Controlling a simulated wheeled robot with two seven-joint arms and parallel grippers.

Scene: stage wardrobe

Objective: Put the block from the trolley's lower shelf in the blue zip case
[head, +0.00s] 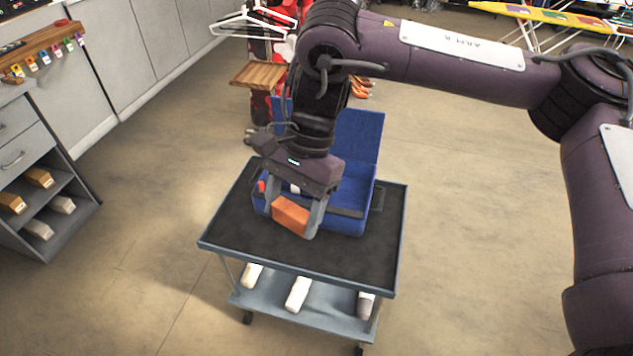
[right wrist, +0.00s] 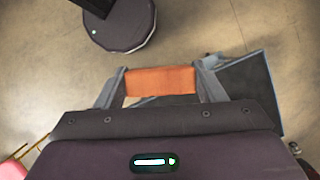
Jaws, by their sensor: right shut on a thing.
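My right gripper (head: 290,220) is shut on an orange-brown block (head: 290,214), held crosswise between its two grey fingers. The block also shows between the fingers in the right wrist view (right wrist: 160,81). The blue zip case (head: 352,218) is open on the trolley's dark top, its lid (head: 358,136) raised at the back. In the head view the gripper and block are in front of the case's left part and hide much of its inside. I cannot tell how high the block is above the trolley. My left gripper is not in view.
The trolley (head: 220,238) has several pale items on its lower shelf (head: 327,312), including a white one (head: 297,293). A grey cabinet (head: 60,130) with blocks on its shelves stands at the left. A clothes rack with hangers (head: 250,20) stands behind. Floor right of the trolley is clear.

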